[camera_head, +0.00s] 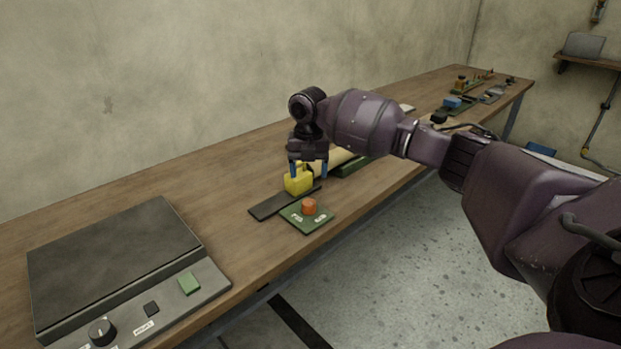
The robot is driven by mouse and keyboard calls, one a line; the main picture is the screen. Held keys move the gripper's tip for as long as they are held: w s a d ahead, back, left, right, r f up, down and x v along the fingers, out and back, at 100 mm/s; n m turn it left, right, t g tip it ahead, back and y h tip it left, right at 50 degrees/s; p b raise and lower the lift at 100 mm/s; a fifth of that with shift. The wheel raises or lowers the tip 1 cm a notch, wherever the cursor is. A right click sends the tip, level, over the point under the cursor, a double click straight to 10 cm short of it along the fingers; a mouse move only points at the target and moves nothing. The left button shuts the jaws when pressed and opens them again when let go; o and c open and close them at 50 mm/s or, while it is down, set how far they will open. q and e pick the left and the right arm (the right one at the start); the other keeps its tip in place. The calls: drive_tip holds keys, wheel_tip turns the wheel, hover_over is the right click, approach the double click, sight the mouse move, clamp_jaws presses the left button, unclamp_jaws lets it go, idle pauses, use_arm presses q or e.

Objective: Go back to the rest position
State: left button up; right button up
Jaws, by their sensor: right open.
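My right gripper (308,170) comes in from the right and points down over the workbench (235,172). Its blue-tipped fingers are spread apart, one on each side of the upper part of a yellow block (298,184). The block stands on a dark flat strip (268,207). I cannot tell whether the fingers touch it. My left gripper is not in view.
A green plate with an orange knob (309,206) lies just in front of the strip. A pale roll (332,162) and a green tray (350,167) lie behind the gripper. A dark flat-topped device (115,255) fills the near left. Small items, including a blue block (452,103), stand at the far end.

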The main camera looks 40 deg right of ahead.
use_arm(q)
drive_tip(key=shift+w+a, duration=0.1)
use_arm(e)
drive_tip(key=shift+r, duration=0.1)
idle(0.5)
